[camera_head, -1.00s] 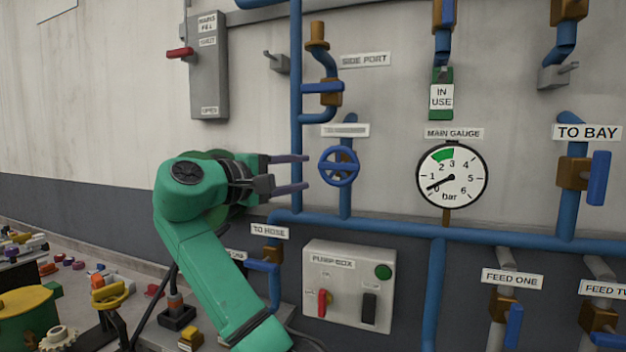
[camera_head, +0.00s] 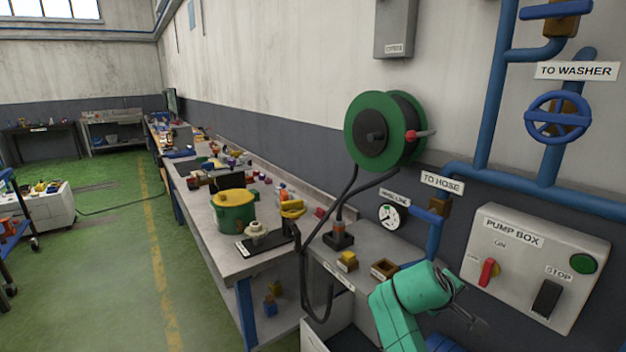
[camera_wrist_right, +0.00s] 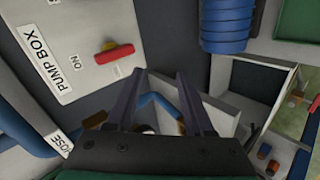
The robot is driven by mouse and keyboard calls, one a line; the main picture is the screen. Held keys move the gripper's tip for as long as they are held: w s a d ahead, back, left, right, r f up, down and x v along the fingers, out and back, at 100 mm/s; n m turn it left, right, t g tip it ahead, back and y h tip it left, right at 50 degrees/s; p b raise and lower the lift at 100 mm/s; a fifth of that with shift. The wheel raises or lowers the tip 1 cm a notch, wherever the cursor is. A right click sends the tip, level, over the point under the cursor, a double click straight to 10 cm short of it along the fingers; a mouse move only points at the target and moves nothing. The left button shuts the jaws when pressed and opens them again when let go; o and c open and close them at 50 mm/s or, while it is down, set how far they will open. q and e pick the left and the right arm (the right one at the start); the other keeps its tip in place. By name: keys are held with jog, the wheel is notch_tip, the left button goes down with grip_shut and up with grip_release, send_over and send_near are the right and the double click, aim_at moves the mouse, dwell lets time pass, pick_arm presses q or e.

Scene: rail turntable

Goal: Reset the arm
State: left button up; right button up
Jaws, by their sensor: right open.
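My right arm (camera_head: 395,315) is green and comes up from the bottom edge in the head view. Its gripper (camera_head: 470,312) is small and dark there, low in front of the wall, left of and below the pump box (camera_head: 535,260). In the right wrist view the two fingers of the right gripper (camera_wrist_right: 160,85) stand apart with nothing held between them. The pump box also shows there (camera_wrist_right: 90,45), beyond the left finger. My left gripper is in neither view.
A blue valve wheel (camera_head: 557,118) and blue pipes run along the wall. A green hose reel (camera_head: 385,130) hangs over the workbench (camera_head: 232,262), which holds a yellow-green pot (camera_head: 234,215) and small parts. Open green floor (camera_head: 115,270) lies left.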

jog(key=s+a+f+m+g+y, duration=0.1)
jog(key=s+a+f+y, duration=0.1)
jog(key=s+f, duration=0.45)
jog(key=s+a+f+y, duration=0.1)
jog(key=s+f+y, duration=0.2)
jog(key=s+f, duration=0.35)
jog(key=s+a+f+m+g+y, duration=0.1)
jog(key=s+a+f+y, duration=0.15)
jog(key=s, duration=0.35)
jog(key=s+a+f+g+y, duration=0.1)
jog(key=s+a+f, duration=0.15)
jog(key=s, duration=0.35)
notch_tip(320, 180, down, 24)
jog(key=s+f+g, duration=0.1)
jog(key=s, duration=0.2)
jog(key=s+d+f+g, duration=0.1)
jog(key=s+d+f, duration=0.2)
jog(key=s+f, duration=1)
jog(key=s, duration=0.3)
jog(key=shift+d, duration=0.1)
